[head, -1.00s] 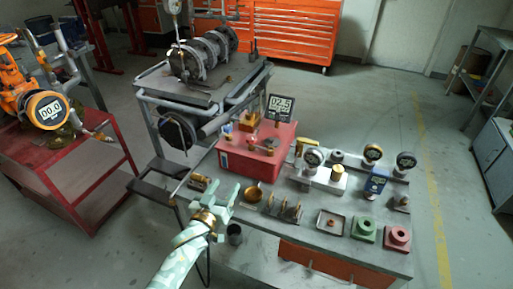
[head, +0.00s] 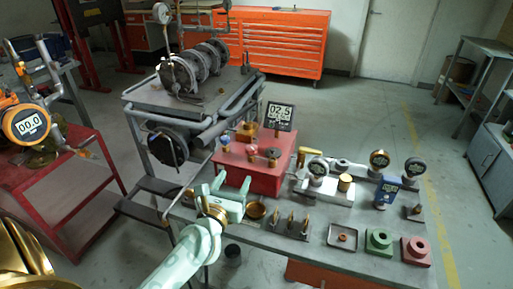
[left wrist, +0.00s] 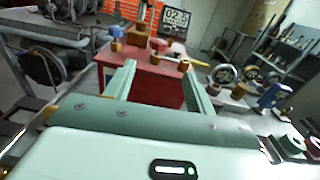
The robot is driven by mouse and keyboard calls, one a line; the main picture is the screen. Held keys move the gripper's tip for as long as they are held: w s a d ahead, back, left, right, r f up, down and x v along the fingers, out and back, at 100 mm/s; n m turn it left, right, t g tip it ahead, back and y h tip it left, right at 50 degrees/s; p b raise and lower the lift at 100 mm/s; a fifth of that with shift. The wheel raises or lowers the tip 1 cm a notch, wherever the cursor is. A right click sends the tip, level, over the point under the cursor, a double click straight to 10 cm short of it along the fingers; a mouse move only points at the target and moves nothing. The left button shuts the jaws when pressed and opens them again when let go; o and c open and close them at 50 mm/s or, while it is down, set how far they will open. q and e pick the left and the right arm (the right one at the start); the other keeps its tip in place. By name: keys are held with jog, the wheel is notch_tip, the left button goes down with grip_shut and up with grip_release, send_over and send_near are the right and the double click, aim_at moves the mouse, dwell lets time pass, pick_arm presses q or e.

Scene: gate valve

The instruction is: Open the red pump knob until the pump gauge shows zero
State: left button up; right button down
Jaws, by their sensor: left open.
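The red pump box (head: 262,180) stands on the grey bench and also shows in the left wrist view (left wrist: 150,85). Its square black gauge (head: 280,115) reads about 02.5. Several small knobs sit on top, including a reddish one (head: 251,150) at the middle, a blue-white one (head: 225,142) at the left and a dark one (head: 273,155) at the right. My pale green left gripper (head: 232,183) is open and empty, in front of the box and below its knobs. In the left wrist view its two fingers (left wrist: 160,66) point toward the box.
Small fittings (head: 290,222), a metal tray (head: 343,237), green (head: 379,241) and red (head: 416,250) blocks and several round gauges stand right of the box. A flanged pipe assembly (head: 195,68) stands behind. A red cart (head: 75,180) with an orange gauge (head: 27,122) is at left.

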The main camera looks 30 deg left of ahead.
aim_at(250, 151)
pick_arm(q)
jog(key=b+x, duration=0.2)
jog(key=x, duration=1.3)
jog(key=shift+w+a+f, duration=0.1)
jog(key=shift+w+f, duration=0.05)
jog(key=shift+w+a+b, duration=0.1)
jog(key=shift+w+b, duration=0.15)
jog(key=shift+b, duration=0.05)
jog(key=c, duration=0.8)
jog(key=shift+c, duration=0.9)
